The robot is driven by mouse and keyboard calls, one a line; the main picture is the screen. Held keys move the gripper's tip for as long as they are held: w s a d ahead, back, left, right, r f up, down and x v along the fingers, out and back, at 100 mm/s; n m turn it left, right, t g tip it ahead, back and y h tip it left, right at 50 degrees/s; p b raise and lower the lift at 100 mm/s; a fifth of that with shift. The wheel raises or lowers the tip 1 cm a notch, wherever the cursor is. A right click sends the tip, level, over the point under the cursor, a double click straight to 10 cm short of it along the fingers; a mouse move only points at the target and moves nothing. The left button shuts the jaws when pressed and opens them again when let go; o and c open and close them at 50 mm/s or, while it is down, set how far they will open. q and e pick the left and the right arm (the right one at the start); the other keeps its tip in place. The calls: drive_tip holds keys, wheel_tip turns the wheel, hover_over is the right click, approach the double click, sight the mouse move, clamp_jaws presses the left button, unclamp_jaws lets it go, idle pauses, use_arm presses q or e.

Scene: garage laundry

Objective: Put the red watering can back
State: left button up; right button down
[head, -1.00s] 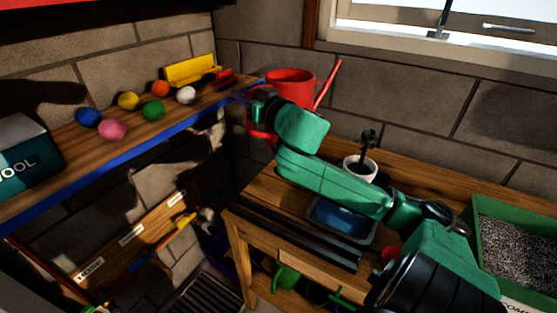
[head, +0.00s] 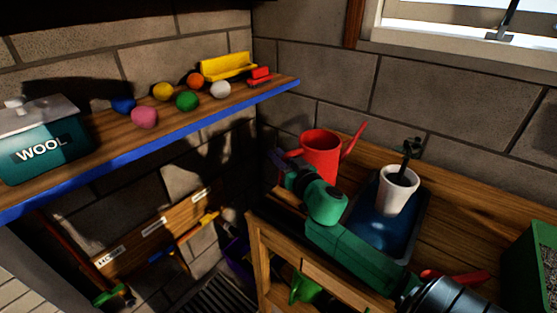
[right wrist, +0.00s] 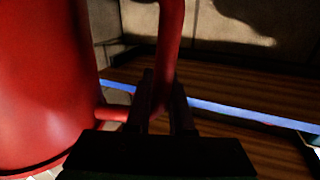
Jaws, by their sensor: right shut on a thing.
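The red watering can (head: 322,150) is upright above or on the back left part of the wooden bench; its spout points up to the right. My right gripper (head: 281,162) is shut on its handle, at the left side of the can. In the right wrist view the red body (right wrist: 45,80) fills the left, and the handle (right wrist: 170,45) runs down between the fingers (right wrist: 160,108). My arm hides the can's base in the head view, so I cannot tell whether it touches the bench. My left gripper is not in view.
A white pot (head: 396,192) with a dark plant stands at the blue tray (head: 372,232), close right of the can. A blue-edged shelf (head: 190,128) at left holds several coloured balls, a yellow holder (head: 227,67) and a WOOL box (head: 45,145). A green bin (head: 535,265) is at right.

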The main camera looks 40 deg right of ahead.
drive_tip(key=shift+w, duration=0.1)
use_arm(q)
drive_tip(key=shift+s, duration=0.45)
use_arm(e)
drive_tip(key=c, duration=0.8)
unclamp_jaws()
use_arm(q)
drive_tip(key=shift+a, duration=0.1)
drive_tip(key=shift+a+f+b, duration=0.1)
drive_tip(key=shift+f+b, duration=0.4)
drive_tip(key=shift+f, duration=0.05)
use_arm(e)
drive_tip(key=s, duration=1.2)
drive_tip(key=shift+a, duration=0.4)
